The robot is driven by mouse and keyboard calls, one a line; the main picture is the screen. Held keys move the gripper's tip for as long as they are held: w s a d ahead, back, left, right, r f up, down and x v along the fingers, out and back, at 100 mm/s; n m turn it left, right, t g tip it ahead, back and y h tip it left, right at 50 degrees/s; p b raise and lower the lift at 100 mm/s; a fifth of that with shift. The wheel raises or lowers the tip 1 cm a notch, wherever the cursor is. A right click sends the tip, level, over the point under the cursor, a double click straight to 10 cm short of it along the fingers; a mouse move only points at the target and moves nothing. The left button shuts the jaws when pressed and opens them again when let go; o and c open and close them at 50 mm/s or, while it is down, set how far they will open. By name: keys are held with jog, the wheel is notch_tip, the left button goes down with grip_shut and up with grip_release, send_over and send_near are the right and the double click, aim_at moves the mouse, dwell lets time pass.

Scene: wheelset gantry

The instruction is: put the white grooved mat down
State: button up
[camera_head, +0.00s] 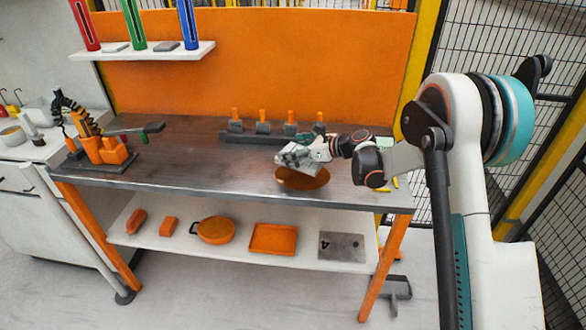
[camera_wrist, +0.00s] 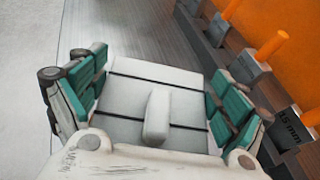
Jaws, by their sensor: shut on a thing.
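My gripper (camera_wrist: 158,95) is shut on the white grooved mat (camera_wrist: 188,82), a pale panel crossed by two dark grooves between the teal finger pads in the wrist view. A pale raised piece stands at the middle of the panel. In the head view my gripper (camera_head: 293,156) is over the right part of the brown workbench (camera_head: 205,165), close to its front edge. The mat is hard to tell apart from the gripper there. Whether the mat touches the bench cannot be told.
An orange-brown round piece (camera_head: 303,181) shows just below my gripper at the front edge. A dark rack (camera_head: 250,138) with several orange-topped pegs stands behind. An orange tool stand (camera_head: 108,150) is at the left. The bench middle is clear. A lower shelf (camera_head: 190,247) holds orange items.

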aim_at(294, 171)
jog(key=shift+f+b, duration=0.75)
jog(key=shift+f, duration=2.1)
jog(key=shift+f, duration=0.2)
jog(key=o, duration=0.8)
jog(key=shift+r, duration=0.1)
jog(key=shift+d+r, duration=0.15)
jog(key=shift+r, duration=0.05)
jog(key=p+v, duration=0.3)
jog(key=v, duration=0.8)
jog(key=shift+s+d+r, duration=0.15)
jog(key=shift+s+d, duration=0.05)
jog(key=shift+d, duration=0.1)
